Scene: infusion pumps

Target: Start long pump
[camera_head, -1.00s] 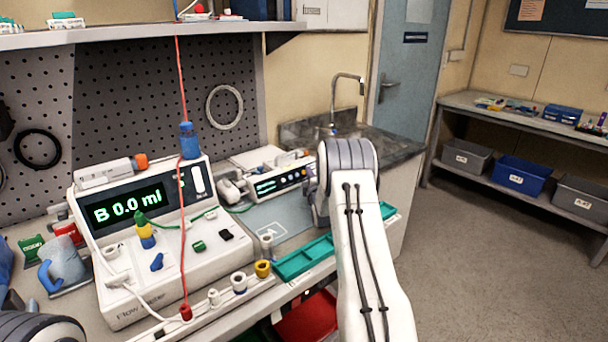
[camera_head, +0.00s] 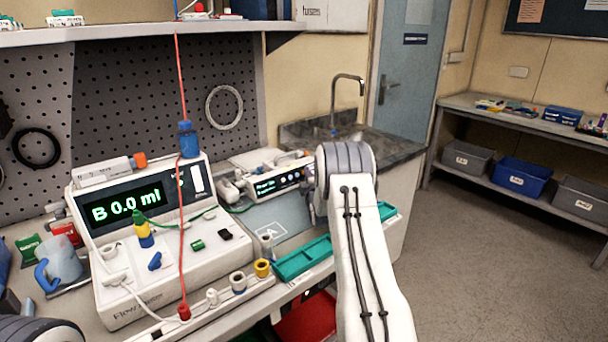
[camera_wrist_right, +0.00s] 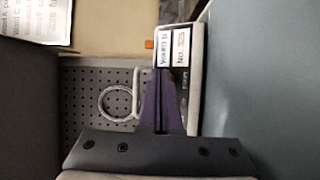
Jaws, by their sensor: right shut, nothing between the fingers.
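The long pump (camera_head: 275,182) is a white, low, elongated unit behind the flow tester, with a small lit screen on its front showing cyan text and pale dots. Its right end is partly hidden by my right arm. In the head view my right arm's link covers most of the gripper. In the right wrist view my right gripper (camera_wrist_right: 162,75) has its purple fingers together and empty, beside a white unit with a dark front and labels (camera_wrist_right: 172,48). I cannot tell whether the fingertips touch it. My left gripper is out of view; only a part of my left arm shows at bottom left.
A large flow tester (camera_head: 150,235) reading "B 0.0 ml" fills the bench's left. A red line runs down past a blue bottle (camera_head: 188,140). A green tray (camera_head: 303,258) lies along the bench's front. A pegboard (camera_head: 150,100) stands behind; floor at right is clear.

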